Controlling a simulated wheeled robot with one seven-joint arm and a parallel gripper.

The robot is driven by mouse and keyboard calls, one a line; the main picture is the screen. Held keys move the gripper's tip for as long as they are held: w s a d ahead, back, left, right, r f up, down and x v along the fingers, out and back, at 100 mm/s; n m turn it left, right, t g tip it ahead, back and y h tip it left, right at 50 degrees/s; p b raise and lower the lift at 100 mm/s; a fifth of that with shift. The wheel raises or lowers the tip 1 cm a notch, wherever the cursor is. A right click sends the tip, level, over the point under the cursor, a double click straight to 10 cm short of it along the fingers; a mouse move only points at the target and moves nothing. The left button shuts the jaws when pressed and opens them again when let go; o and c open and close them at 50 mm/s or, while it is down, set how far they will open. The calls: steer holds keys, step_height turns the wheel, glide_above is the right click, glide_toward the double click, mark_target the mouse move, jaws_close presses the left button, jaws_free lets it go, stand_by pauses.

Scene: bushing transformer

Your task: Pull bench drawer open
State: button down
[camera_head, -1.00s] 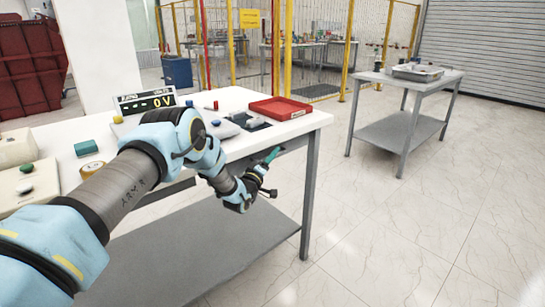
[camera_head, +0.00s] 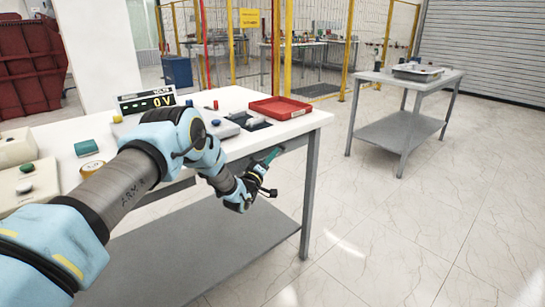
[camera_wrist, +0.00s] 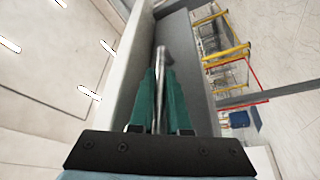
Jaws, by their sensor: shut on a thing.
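The workbench (camera_head: 313,121) has a white top and grey legs. Its drawer front is under the top's edge and mostly hidden by my arm in the head view. In the wrist view, a grey drawer front (camera_wrist: 186,55) runs beside the pale edge of the bench top (camera_wrist: 128,75). A thin metal handle (camera_wrist: 161,62) stands out from it. My gripper (camera_wrist: 160,85) has its green fingers on both sides of the handle, shut on it. In the head view, my gripper (camera_head: 273,154) is just below the bench top's edge. I see no clear gap showing the drawer open.
A red tray (camera_head: 280,108), a voltage display (camera_head: 147,101) and small parts are on the bench top. A lower shelf (camera_head: 190,245) lies under my arm. A second grey table (camera_head: 410,127) stands at the right. The floor between them is clear.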

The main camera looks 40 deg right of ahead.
stand_by(0.8)
steer(key=s+a+b, duration=0.1)
steer(key=s+b, duration=0.2)
steer(key=s, duration=1.9)
steer(key=shift+s+a, duration=0.15)
steer(key=shift+s, duration=0.1)
steer(key=c, duration=0.9)
jaws_free()
steer(key=shift+b+v, duration=1.2)
steer(key=shift+v, duration=4.2)
steer(key=shift+f, duration=0.1)
